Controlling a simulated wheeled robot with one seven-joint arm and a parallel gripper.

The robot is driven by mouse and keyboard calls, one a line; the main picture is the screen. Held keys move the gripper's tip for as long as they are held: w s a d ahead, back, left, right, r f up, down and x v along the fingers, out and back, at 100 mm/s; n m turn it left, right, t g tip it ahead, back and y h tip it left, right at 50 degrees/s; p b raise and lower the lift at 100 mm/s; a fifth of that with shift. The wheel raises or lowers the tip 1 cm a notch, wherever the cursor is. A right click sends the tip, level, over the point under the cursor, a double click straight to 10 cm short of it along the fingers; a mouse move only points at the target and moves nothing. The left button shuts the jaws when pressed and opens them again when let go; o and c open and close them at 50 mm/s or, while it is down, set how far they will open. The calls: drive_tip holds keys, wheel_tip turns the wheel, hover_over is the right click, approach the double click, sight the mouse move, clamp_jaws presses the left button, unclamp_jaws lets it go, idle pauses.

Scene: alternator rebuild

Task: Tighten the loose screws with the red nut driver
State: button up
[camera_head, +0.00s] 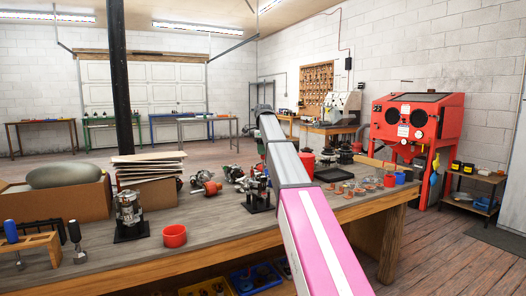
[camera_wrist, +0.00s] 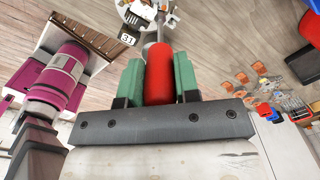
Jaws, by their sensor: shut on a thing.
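In the wrist view my gripper (camera_wrist: 158,76) has its green fingers shut on the red handle of the nut driver (camera_wrist: 159,66). The driver's metal shaft points away, toward a pale metal part (camera_wrist: 138,12) with a "31" tag at the top edge. Whether the tip touches a screw cannot be told. No screw can be made out clearly. An alternator assembly on a black stand (camera_head: 257,196) stands just left of my arm on the wooden workbench (camera_head: 205,248).
Another alternator on a stand (camera_head: 130,212), a red cup (camera_head: 174,236) and a tool rack (camera_head: 30,250) stand on the left of the bench. Stacked boards (camera_head: 150,165) lie behind. A black post (camera_head: 119,80) rises behind.

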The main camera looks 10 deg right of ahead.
drive_tip(key=m, duration=1)
drive_tip(key=shift+w+r, duration=0.1)
